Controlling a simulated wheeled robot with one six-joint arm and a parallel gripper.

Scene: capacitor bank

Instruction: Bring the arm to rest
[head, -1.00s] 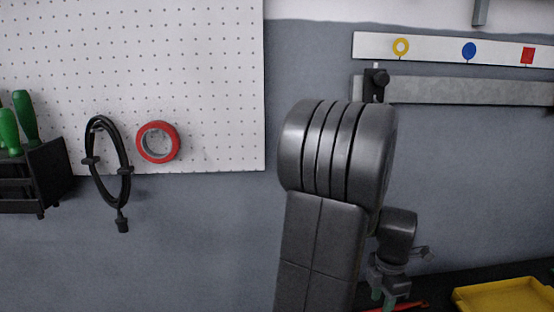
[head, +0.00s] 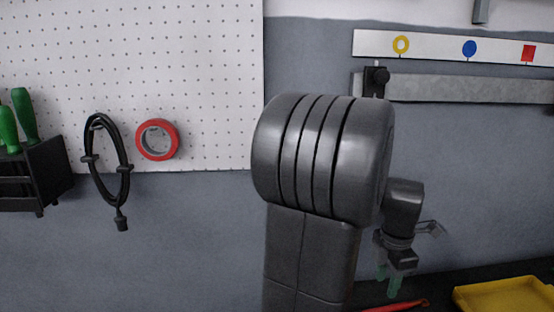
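My gripper (head: 388,281) hangs at the lower right of the head view, fingers pointing down over the dark bench. Its two greenish fingers show apart, with nothing visible between them. It is small in the picture and partly beside my large grey arm link, which fills the middle of the view. The arm is bent, with its wrist to the right of that link.
A dark bench (head: 436,291) runs along the lower right. It bears a yellow tray (head: 500,295) and a red object (head: 397,306) below my gripper. A pegboard (head: 200,70) with red tape (head: 157,139) and a black cable (head: 124,170) is at left. A grey rail (head: 470,90) is at upper right.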

